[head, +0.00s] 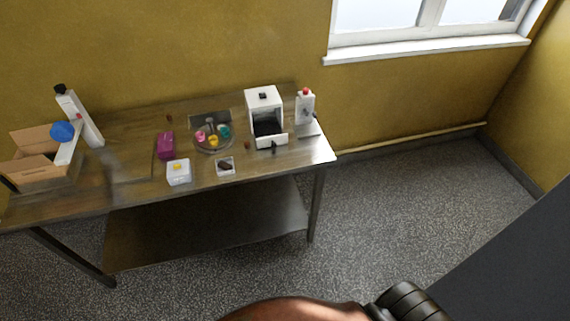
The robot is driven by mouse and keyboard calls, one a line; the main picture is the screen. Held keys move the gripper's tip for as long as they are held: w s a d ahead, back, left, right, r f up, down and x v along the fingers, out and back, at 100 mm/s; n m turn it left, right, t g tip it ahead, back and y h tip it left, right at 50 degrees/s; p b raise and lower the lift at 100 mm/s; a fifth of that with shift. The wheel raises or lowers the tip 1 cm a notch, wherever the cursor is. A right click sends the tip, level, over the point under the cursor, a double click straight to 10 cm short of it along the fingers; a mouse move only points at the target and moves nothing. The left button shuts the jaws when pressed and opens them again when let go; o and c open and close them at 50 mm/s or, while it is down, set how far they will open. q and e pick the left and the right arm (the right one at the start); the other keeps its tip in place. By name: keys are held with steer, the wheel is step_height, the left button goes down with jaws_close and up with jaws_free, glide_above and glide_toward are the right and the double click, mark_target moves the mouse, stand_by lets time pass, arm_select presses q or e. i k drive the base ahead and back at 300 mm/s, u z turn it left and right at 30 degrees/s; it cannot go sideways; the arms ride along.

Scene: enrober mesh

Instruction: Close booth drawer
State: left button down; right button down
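The booth is a small white box (264,97) with a dark inside, standing near the right end of the metal table. Its drawer (270,142) is a white-fronted tray that sticks out from the lower front of the box, toward me, so it stands open. A small dark handle (274,148) shows on the drawer front. Neither of my grippers is in view, and nothing touches the booth or the drawer.
Speckled floor in front is clear.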

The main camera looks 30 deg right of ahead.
mark_target(271, 134)
steer(key=z, duration=0.6)
steer(key=i, duration=0.9)
steer(key=u, duration=0.45)
